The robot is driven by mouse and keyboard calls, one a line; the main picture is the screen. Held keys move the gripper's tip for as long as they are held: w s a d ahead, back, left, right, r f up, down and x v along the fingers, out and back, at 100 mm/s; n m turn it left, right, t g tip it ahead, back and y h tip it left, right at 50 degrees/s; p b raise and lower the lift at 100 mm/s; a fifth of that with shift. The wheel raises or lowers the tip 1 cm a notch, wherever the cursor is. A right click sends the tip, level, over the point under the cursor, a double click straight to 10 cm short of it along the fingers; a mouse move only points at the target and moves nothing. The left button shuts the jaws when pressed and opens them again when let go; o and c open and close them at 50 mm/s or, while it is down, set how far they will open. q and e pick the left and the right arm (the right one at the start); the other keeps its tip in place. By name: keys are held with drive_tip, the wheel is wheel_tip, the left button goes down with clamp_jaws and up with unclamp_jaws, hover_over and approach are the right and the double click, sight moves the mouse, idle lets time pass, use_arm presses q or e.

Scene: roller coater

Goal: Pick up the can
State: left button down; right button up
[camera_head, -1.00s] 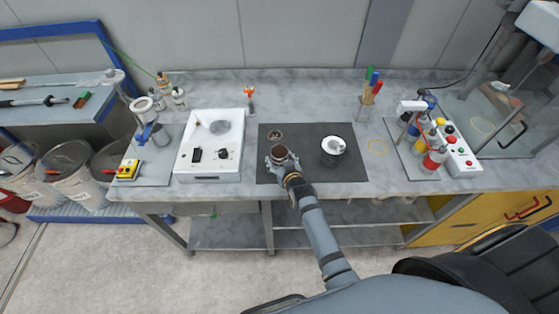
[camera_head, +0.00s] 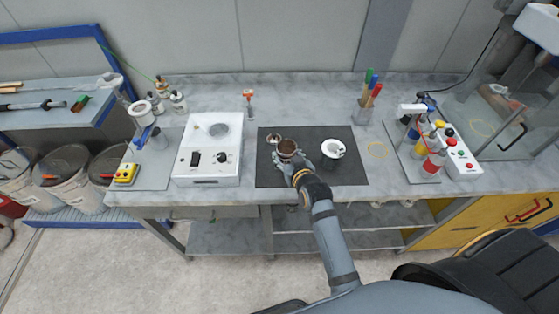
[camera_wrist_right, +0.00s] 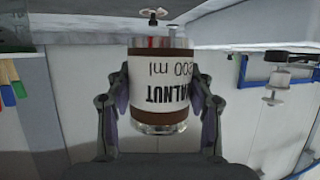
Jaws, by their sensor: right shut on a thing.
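The can (camera_head: 287,147) is a small cylinder with brown bands and a white label reading "WALNUT 200 ml". In the right wrist view the can (camera_wrist_right: 158,85) sits between the two fingers, its label lettering upside down in the picture. My right gripper (camera_head: 296,159) is shut on the can over the dark mat (camera_head: 268,175). The fingers (camera_wrist_right: 160,95) press on opposite sides of it. In the head view the can's open-looking brown top faces up; its underside is hidden, so its height above the mat is hard to tell. My left gripper is not in view.
A white device (camera_head: 209,165) stands to the left.

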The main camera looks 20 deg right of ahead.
drive_tip(key=s+d+r+b, duration=0.2)
drive_tip(key=s+r, duration=0.3)
drive_tip(key=s, duration=0.4)
drive_tip(key=shift+s+d+r, duration=0.2)
drive_tip(key=shift+s+d, duration=0.1)
drive_tip(key=shift+d, duration=0.55)
